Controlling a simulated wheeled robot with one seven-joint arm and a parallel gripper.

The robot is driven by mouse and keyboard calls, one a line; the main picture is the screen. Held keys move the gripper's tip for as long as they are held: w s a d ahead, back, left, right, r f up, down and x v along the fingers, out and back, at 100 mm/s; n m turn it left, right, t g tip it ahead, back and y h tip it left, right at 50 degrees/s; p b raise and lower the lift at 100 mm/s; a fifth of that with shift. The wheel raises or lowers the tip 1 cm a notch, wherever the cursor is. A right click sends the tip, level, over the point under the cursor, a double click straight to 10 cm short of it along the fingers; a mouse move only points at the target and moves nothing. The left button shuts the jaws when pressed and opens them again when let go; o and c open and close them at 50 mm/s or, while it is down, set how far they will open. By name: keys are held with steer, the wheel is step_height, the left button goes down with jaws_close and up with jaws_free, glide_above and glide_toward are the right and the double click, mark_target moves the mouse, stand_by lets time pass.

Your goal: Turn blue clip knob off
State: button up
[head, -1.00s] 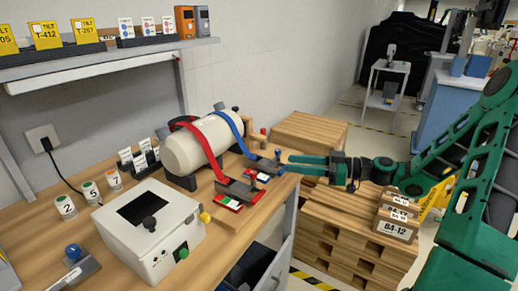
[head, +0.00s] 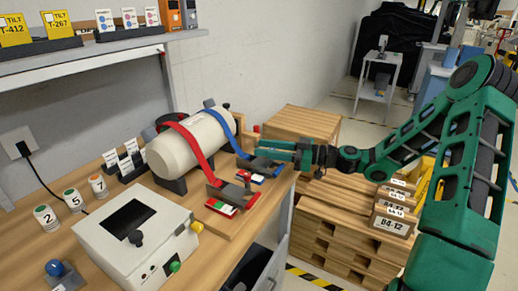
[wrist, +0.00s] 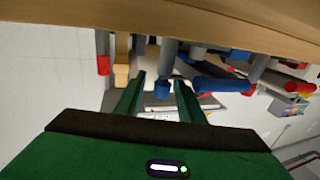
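The blue strap (head: 228,128) runs over the cream cylinder (head: 180,155) to the blue clip (head: 260,166) at the bench's right end. My gripper (head: 264,149) reaches in from the right, level, its fingers over the clip. The knob is mostly hidden by the fingers in the head view. In the wrist view the blue knob (wrist: 162,89), on a grey stem, shows between the tips of my gripper (wrist: 160,82). The fingers are apart, with a gap on either side of the knob; contact is not visible.
The red clip (head: 232,196) with its red strap (head: 196,148) sits close by on the left. A white control box (head: 130,232) stands in front of the cylinder. Wooden pallets (head: 335,235) and small boxes (head: 392,220) stand on the right, below my arm.

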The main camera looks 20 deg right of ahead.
steer(key=shift+x, duration=1.1)
jaws_close()
steer(key=shift+t, duration=0.3)
steer(key=m+t+h, duration=0.1)
steer(key=h, duration=0.1)
steer(key=w+m+t+h, duration=0.1)
steer(key=m+t+h, duration=0.1)
steer(key=d+m+t+h, duration=0.1)
steer(key=m+t, duration=0.1)
steer(key=shift+w+d+h, duration=0.1)
steer(key=shift+w+h, duration=0.05)
steer(key=shift+h, duration=0.25)
steer(key=m+h, duration=0.1)
steer(key=m+t+h, duration=0.1)
steer(key=t+h, duration=0.1)
steer(key=shift+w+d+r+m, duration=0.1)
steer(key=shift+w+d+m, duration=0.15)
steer(key=shift+d+m, duration=0.15)
steer(key=shift+w+d+r+m+t+h, duration=0.15)
steer(key=shift+m+h, duration=0.1)
steer(key=shift+h, duration=0.15)
steer(key=shift+d+f+m+t+h, duration=0.15)
steer(key=shift+m+h, duration=0.1)
steer(key=shift+h, duration=0.15)
steer(key=shift+w+d+r+h, duration=0.1)
steer(key=shift+d+r+h, duration=0.05)
steer(key=shift+h, duration=0.25)
